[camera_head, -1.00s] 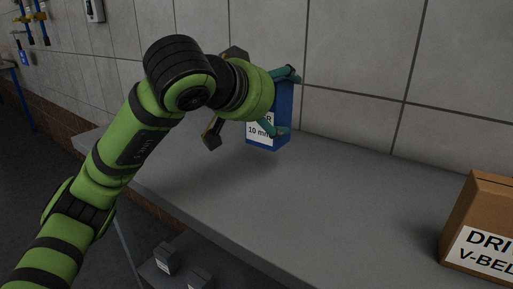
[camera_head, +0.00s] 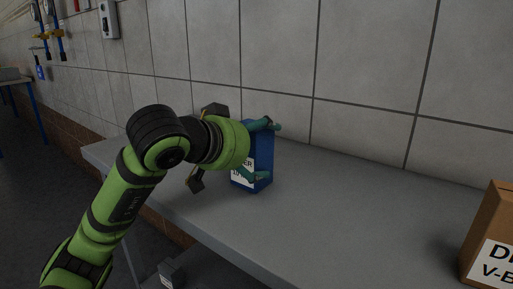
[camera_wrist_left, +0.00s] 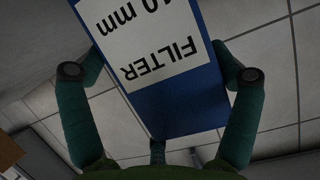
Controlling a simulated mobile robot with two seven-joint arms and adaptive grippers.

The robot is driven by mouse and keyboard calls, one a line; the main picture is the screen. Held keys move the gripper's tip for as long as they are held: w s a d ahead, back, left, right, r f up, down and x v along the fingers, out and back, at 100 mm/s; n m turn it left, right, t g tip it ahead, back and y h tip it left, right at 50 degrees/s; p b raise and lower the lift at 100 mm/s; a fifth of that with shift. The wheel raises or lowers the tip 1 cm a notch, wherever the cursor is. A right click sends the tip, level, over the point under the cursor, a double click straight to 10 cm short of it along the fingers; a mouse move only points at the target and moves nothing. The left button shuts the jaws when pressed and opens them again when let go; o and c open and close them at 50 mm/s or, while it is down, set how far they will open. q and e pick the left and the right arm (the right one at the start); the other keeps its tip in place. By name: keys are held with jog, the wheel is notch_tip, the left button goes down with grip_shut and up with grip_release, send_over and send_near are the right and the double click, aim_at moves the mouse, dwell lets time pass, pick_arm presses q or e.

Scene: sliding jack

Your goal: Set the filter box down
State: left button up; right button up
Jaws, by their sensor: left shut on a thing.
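The filter box (camera_head: 264,158) is blue with a white label, and it stands about upright at the bench's far side, near the wall. My left gripper (camera_head: 270,152) is shut on it, with teal fingers on its upper and lower parts in the head view. The base of the box is low over the grey bench top (camera_head: 340,215); I cannot tell whether it touches. In the left wrist view the box (camera_wrist_left: 180,105) shows its FILTER label upside down between the fingers (camera_wrist_left: 160,73). My right gripper is not in view.
A brown carton labelled V-BELT (camera_head: 490,240) stands at the right of the bench. The bench between it and the filter box is clear. A tiled wall (camera_head: 370,60) rises behind. Small dark boxes (camera_head: 172,273) sit lower, below the bench's front edge.

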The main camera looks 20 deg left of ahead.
pick_arm(q)
jog(key=o, duration=1.1)
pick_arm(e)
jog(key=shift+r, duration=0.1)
pick_arm(q)
jog(key=shift+s+a+r, duration=0.1)
jog(key=shift+s+r, duration=0.05)
jog(key=p+v, duration=0.1)
jog(key=v, duration=1)
jog(key=shift+s+a+r, duration=0.1)
jog(key=shift+s, duration=0.2)
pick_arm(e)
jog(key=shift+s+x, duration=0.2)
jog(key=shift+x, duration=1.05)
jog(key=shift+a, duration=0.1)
